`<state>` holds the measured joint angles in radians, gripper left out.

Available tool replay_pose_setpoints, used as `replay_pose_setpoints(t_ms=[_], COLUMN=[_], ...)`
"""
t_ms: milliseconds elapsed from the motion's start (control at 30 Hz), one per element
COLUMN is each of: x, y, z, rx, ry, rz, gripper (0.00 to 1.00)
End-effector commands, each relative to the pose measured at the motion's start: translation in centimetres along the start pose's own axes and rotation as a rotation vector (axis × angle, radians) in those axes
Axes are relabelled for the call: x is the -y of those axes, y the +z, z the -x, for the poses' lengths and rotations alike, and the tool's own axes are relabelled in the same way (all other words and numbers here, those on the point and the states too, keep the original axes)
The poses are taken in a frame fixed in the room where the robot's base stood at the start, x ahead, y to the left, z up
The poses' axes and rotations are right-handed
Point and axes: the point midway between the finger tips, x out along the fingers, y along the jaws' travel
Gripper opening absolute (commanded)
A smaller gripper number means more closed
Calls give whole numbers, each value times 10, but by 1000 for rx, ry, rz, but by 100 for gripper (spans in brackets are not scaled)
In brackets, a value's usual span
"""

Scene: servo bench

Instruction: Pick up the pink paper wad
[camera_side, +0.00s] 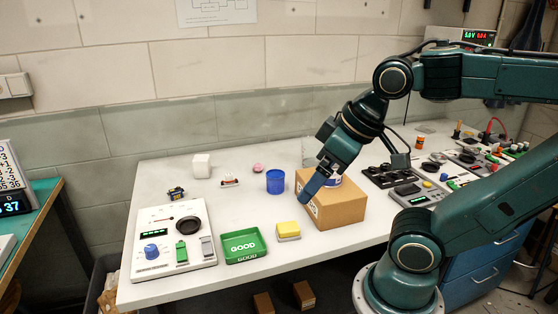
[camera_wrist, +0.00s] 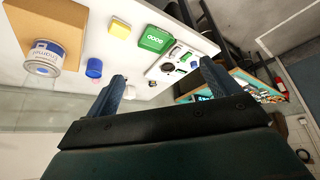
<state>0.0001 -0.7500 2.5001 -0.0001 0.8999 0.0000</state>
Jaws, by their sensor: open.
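The pink paper wad (camera_side: 258,167) is a small crumpled lump on the white bench near its back edge, behind the blue cup (camera_side: 275,182).
A cardboard box (camera_side: 340,210) bears a labelled can (camera_wrist: 43,58). A green GOOD tray (camera_side: 240,246), a yellow-and-white block (camera_side: 288,230) and a control panel (camera_side: 172,243) stand in front. A white cube (camera_side: 201,165) and small parts (camera_side: 229,181) lie left of the wad.

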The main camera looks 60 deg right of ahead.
Motion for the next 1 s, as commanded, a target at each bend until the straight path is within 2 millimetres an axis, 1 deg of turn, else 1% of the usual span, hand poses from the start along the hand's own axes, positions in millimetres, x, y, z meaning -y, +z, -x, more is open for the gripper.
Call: replay_pose_setpoints(t_ms=[167, 267, 300, 333, 600, 733, 867, 1000], x=[0, 0, 0, 0, 0, -1, -3, -9], y=[0, 0, 0, 0, 0, -5, -17, -40], z=[0, 0, 0, 0, 0, 0, 0, -1], rx=[0, 0, 0, 0, 0, 1, 8, 17], ry=[0, 0, 0, 0, 0, 2, 6, 13], rz=[0, 0, 0, 0, -2, -28, -107, -258], gripper=[88, 70, 63, 60, 60, 60, 60, 60])
